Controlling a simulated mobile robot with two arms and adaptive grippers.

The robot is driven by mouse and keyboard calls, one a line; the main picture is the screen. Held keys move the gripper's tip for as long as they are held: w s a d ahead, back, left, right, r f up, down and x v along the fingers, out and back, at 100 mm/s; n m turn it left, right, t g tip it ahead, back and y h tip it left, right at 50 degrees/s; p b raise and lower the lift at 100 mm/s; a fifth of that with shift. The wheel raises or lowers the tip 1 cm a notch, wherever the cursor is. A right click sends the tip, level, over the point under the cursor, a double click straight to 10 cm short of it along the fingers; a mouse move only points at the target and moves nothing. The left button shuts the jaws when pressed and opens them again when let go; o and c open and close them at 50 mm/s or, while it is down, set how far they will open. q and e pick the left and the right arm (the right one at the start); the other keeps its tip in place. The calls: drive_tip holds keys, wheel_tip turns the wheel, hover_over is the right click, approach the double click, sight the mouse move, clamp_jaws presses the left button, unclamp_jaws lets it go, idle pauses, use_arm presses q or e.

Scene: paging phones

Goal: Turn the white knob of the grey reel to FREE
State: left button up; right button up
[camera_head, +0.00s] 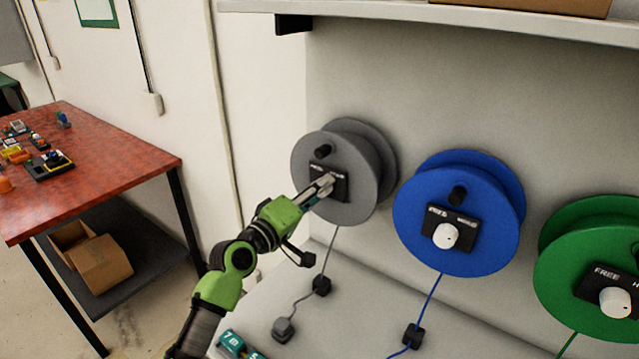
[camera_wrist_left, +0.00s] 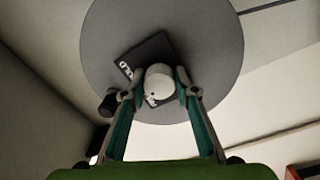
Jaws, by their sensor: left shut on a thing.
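The grey reel (camera_head: 365,190) is mounted on the wall at the left of the row of reels. A black plate (camera_head: 318,166) with white lettering is on its face. My left gripper (camera_head: 328,184) reaches the plate and hides the knob in the head view. In the left wrist view the white knob (camera_wrist_left: 159,82) sits on the black plate (camera_wrist_left: 143,57) of the grey reel (camera_wrist_left: 205,35). My left gripper (camera_wrist_left: 160,90) is shut on the knob, one finger on each side. The lettering is partly covered, so the knob's setting cannot be read. My right gripper is not in view.
A blue reel (camera_head: 410,215) and a green reel (camera_head: 560,280) with their own white knobs hang to the right. Cords run down to black blocks on the pale bench (camera_head: 365,320). A shelf (camera_head: 450,14) is above. A red table (camera_head: 110,150) stands at left.

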use_arm(q)
drive_tip(key=n+p, duration=0.2)
drive_tip(key=n, duration=0.3)
drive_tip(key=shift+r+p, duration=0.1)
drive_tip(key=shift+p, duration=0.2)
drive_tip(key=shift+n, duration=0.3)
drive_tip(key=o, duration=1.1)
drive_tip(key=v, duration=1.2)
drive_tip(key=shift+d+f, duration=0.1)
drive_tip(key=shift+f, duration=0.1)
